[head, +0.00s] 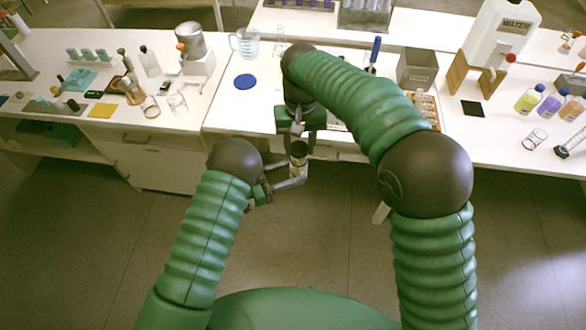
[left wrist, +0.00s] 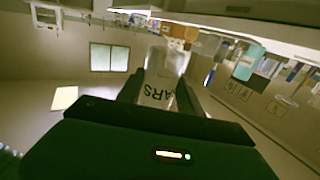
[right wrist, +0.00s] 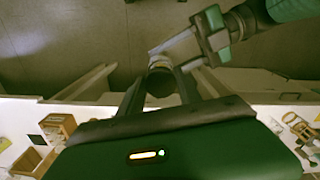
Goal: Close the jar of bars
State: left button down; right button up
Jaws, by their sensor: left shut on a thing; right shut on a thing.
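My right gripper (head: 300,132) comes down from above. In the right wrist view its fingers are shut on a dark round lid (right wrist: 160,82), close to the jar's mouth. I cannot tell whether the lid sits on the jar or just above it.
The white table edge (head: 235,133) is just behind both grippers. A blue disc (head: 244,81) and a measuring jug (head: 245,43) stand on the table. A grey bin (head: 417,68) is at the right. The floor below the grippers is free.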

aim_at(299, 167)
dwell(0.4)
jog(key=shift+f, duration=0.85)
jog(key=shift+f, duration=0.55)
jog(key=m, duration=0.5)
jog(key=shift+a, duration=0.2)
jog(key=m, duration=0.5)
jog(key=shift+a, duration=0.15)
jog(key=o, duration=1.3)
